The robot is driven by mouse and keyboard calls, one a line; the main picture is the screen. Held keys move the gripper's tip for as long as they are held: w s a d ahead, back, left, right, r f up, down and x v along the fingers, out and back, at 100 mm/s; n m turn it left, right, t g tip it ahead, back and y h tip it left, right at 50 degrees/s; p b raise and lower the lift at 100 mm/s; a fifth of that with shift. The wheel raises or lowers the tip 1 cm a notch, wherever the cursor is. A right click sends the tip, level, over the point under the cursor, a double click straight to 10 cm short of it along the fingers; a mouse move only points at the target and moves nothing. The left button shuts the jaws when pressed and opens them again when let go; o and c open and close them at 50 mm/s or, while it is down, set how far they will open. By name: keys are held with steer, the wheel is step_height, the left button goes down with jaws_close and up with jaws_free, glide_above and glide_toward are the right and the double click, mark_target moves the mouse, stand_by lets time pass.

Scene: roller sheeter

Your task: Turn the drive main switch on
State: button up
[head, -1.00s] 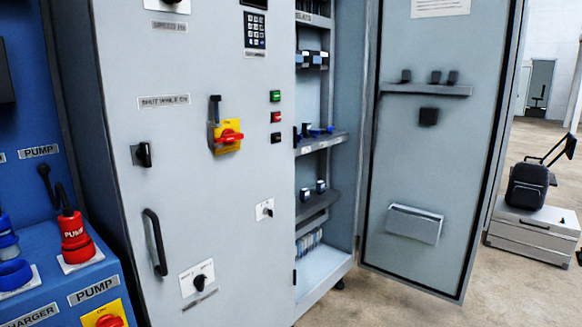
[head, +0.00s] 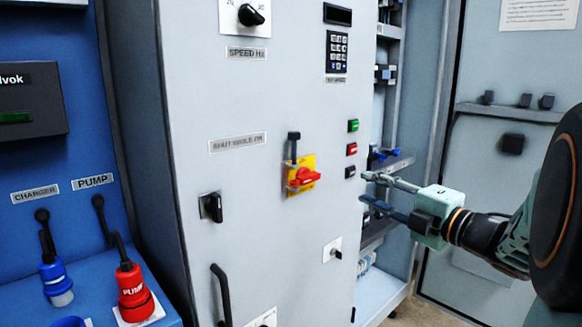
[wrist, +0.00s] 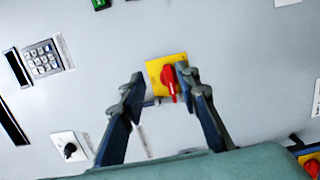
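A red rotary handle on a yellow plate, which I take for the drive main switch (head: 302,177), is on the grey cabinet door. It lies roughly level in the head view, with a black lever (head: 293,142) above it. It also shows in the wrist view as the red handle (wrist: 169,82). My gripper (head: 366,187) is open and empty, to the right of the switch and apart from it in the head view. In the wrist view my fingers (wrist: 163,84) stand on either side of the yellow plate; contact with the handle is not clear.
Red and green buttons (head: 352,137) and a keypad (head: 337,52) are near the switch. A black knob (head: 211,207) and a door handle (head: 222,292) are at lower left. Open shelving (head: 395,165) is behind my gripper. A blue bench (head: 90,275) stands left.

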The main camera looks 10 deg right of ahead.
steer(key=n+g+y, duration=0.1)
steer(key=y, duration=0.1)
glide_toward(312, 180)
steer(key=v, duration=0.2)
steer(key=shift+n+g, duration=0.3)
steer(key=x, duration=1)
steer(key=shift+w+a+r, duration=0.1)
steer(key=shift+w+r, duration=0.2)
steer(key=shift+c, duration=0.2)
jaws_close()
